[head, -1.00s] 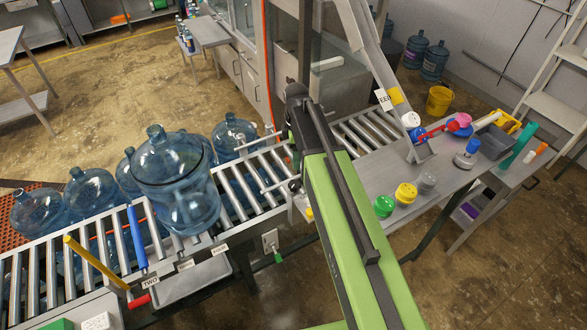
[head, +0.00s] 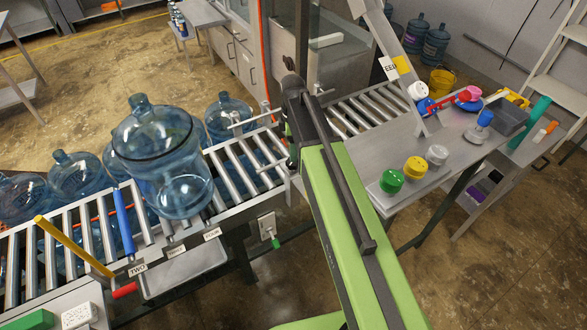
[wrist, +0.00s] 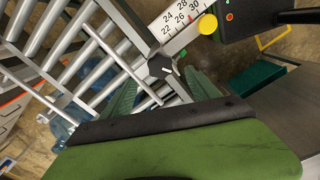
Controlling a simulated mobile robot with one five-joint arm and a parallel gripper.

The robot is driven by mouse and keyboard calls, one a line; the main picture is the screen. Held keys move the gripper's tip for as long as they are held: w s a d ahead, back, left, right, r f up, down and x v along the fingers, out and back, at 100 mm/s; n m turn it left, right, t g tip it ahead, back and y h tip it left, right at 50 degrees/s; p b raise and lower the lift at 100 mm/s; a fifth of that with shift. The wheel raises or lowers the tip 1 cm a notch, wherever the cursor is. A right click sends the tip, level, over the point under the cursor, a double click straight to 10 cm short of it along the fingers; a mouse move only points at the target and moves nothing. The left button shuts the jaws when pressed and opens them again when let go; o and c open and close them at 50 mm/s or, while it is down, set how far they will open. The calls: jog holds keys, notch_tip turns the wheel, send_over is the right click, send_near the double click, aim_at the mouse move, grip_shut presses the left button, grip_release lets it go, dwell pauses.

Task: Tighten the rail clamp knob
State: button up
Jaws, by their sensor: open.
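The rail clamp knob (wrist: 160,67) is dark, with a pale pointer mark, and sits on the metal guide-rail bracket in the wrist view. My gripper (wrist: 158,92) is open. Its two green fingers show on the lower left and right of the knob, and the knob appears between and just beyond their tips. I cannot tell whether they touch it. In the head view the guide rails (head: 255,119) lie along the roller conveyor, and my arm hides the gripper.
A large blue jug (head: 163,155) stands on the conveyor rollers (head: 240,165), with more jugs behind. At right, a grey table (head: 380,150) holds coloured caps. In the wrist view a dark box with a yellow button (wrist: 208,23) is close right of the scale.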

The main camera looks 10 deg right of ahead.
notch_tip(320, 180, down, 7)
jog(key=b, duration=0.5)
jog(key=shift+r, duration=0.1)
jog(key=shift+r, duration=0.1)
jog(key=shift+c, duration=0.3)
jog(key=c, duration=1.3)
